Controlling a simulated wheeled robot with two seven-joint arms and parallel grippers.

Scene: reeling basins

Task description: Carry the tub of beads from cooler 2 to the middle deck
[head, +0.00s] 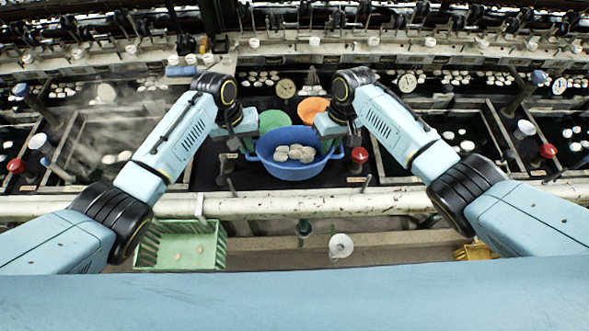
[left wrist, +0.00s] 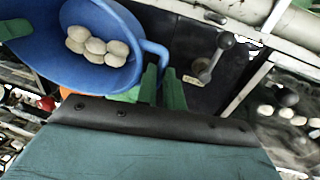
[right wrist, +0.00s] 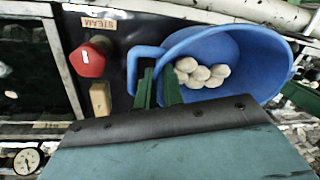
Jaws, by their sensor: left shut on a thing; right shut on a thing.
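The blue tub (head: 290,172) is at the middle of the head view, over the dark deck between the basins. Several pale, rounded beads (head: 295,153) lie inside it. The tub also shows in the left wrist view (left wrist: 105,75) and the right wrist view (right wrist: 225,40), with its beads in it. My left gripper (head: 243,143) is shut on the tub's left handle (left wrist: 154,50). My right gripper (head: 345,140) is shut on its right handle (right wrist: 142,57). I cannot tell whether the tub's base touches the deck.
A green bowl (head: 273,119) and an orange bowl (head: 313,107) stand just behind the tub. A red knob (head: 359,156) is close at its right. A pale pipe (head: 300,204) runs along the front. A green crate (head: 180,262) sits below left.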

